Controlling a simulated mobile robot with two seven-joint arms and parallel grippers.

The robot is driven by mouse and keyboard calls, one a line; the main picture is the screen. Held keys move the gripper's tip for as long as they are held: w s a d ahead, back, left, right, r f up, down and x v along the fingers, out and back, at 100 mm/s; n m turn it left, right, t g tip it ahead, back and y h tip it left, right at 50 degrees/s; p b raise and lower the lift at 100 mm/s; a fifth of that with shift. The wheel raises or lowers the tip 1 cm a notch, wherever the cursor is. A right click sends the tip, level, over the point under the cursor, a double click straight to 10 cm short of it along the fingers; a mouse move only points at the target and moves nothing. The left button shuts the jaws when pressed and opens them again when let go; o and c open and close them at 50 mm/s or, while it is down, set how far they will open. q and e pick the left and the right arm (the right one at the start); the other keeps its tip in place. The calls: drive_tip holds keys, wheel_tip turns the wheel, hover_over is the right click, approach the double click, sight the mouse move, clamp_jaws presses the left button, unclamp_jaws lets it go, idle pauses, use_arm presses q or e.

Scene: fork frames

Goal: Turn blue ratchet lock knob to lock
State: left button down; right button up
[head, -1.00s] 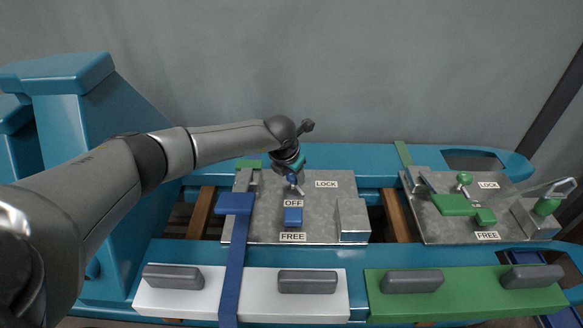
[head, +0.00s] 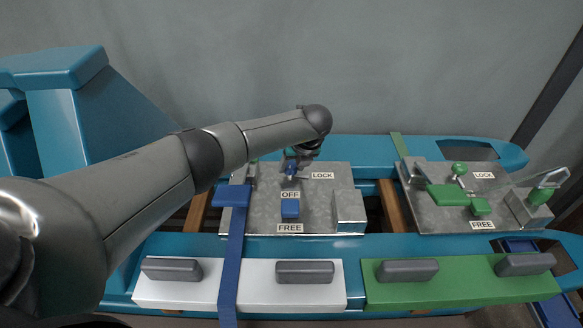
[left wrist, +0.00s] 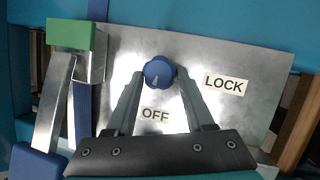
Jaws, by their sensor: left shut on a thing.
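The blue ratchet lock knob (left wrist: 159,71) is round, with a pale pointer mark on its face. In the left wrist view the mark points down and slightly left, towards the OFF label (left wrist: 155,115). The LOCK label (left wrist: 226,82) is to the knob's right. My left gripper (left wrist: 160,74) is shut on the knob, one fingertip on each side. In the head view the left gripper (head: 295,162) reaches down to the metal plate (head: 325,200), and the knob (head: 290,170) is partly hidden there. My right gripper is not in view.
A blue strap (head: 234,240) runs down the plate's left side, with a blue lever (head: 290,208) above the FREE label (head: 290,228). A similar plate with a green knob (head: 459,169) and a green strap is at the right. White and green handled blocks stand in front.

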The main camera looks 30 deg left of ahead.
sight(292, 166)
use_arm(q)
drive_tip(key=shift+n+g+b, duration=0.4)
drive_tip(key=shift+n+b, duration=0.15)
drive_tip(key=shift+n, duration=0.65)
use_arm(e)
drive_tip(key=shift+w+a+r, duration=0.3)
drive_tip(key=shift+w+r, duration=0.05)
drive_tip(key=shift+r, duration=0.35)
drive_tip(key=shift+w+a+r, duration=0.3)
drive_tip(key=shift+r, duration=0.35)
use_arm(q)
drive_tip(key=shift+c, duration=1.4)
unclamp_jaws()
drive_tip(key=shift+w, duration=0.1)
drive_tip(key=shift+r, duration=0.15)
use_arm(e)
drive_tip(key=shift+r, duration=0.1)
